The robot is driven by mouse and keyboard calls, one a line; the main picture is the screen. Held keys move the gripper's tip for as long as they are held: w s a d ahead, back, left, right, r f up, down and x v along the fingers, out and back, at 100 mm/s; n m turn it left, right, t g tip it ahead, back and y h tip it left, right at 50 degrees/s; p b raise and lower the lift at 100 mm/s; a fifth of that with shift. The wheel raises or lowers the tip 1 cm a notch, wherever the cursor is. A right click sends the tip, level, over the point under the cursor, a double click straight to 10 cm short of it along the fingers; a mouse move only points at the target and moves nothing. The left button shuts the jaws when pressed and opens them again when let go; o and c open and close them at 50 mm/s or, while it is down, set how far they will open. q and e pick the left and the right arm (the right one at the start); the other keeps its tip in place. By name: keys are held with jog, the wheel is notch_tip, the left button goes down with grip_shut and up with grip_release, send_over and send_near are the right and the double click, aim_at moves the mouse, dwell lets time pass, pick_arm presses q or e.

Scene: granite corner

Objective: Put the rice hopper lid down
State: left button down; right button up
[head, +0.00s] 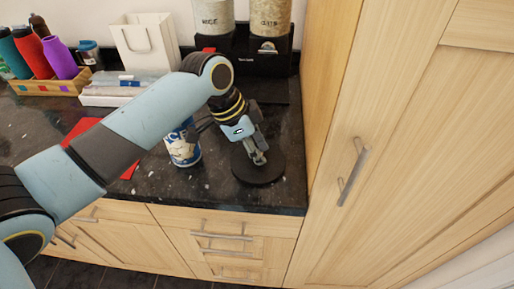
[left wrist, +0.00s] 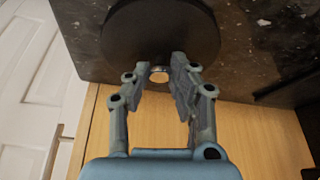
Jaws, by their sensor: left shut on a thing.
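The rice hopper lid (head: 265,176) is a round black disc over the dark counter near its front edge. It also shows in the left wrist view (left wrist: 150,28), with a small pale knob (left wrist: 158,75) between the fingertips. My left gripper (head: 259,158) is shut on the lid by this knob, and its fingers also show in the left wrist view (left wrist: 161,72). I cannot tell whether the lid touches the counter. The rice hopper (head: 214,15) stands at the back, its top out of view. My right gripper is in neither view.
A blue and white can (head: 184,152) stands just left of the lid. A second hopper (head: 269,18) is beside the rice hopper. A tall wooden cabinet (head: 340,120) rises on the right. A red sheet (head: 82,130) lies partly under my arm. The front counter edge is close.

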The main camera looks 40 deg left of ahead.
pick_arm(q)
jog(key=shift+f, duration=0.1)
jog(key=c, duration=1.1)
grip_release()
jog(key=shift+c, duration=0.2)
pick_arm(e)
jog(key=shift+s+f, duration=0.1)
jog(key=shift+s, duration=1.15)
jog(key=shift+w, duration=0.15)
pick_arm(q)
jog(key=shift+r, duration=0.2)
jog(key=shift+s+a+r, duration=0.1)
jog(key=shift+r, duration=0.25)
jog(key=v, duration=1.1)
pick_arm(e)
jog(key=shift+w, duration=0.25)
pick_arm(q)
jog(key=shift+s, duration=0.15)
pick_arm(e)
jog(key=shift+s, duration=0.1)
